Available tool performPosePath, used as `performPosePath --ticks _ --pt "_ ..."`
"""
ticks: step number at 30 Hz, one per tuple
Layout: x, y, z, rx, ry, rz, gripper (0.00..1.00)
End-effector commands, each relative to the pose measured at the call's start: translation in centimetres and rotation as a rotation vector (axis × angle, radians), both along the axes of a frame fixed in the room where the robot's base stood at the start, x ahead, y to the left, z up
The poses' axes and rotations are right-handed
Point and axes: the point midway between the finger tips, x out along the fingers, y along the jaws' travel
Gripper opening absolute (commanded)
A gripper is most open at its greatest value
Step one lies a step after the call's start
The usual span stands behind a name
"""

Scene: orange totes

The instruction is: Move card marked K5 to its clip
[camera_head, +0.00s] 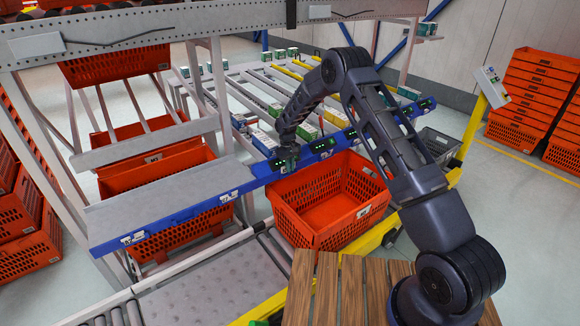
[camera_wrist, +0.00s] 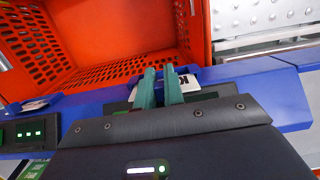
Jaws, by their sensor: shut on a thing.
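My gripper (camera_wrist: 160,88) shows two green fingers close together in the wrist view, shut on a white card (camera_wrist: 188,79). A dark K shows on the card's edge just right of the fingers; the rest of its mark is hidden. The card is at the blue rail (camera_wrist: 265,92), over a dark fitting; whether it sits in a clip I cannot tell. In the head view my gripper (camera_head: 286,163) is at the front of the blue rail (camera_head: 180,214), behind the orange tote; the card is not clear there. Another white card (camera_wrist: 35,104) lies in a blue clip further left.
An empty orange tote (camera_head: 318,236) stands right before the rail. Green-lit display units (camera_head: 322,146) line the rail. White label cards (camera_head: 132,238) sit on its left part. A grey crate (camera_head: 437,144) stands at right, and stacked orange totes (camera_head: 535,100) stand beyond.

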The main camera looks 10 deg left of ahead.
Motion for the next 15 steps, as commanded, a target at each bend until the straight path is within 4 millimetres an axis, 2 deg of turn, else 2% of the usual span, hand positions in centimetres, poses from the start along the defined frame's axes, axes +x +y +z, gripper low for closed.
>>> performPosePath --ticks 15 --pt "0.00 0.00 -1.10 0.000 0.000 0.000 0.00"
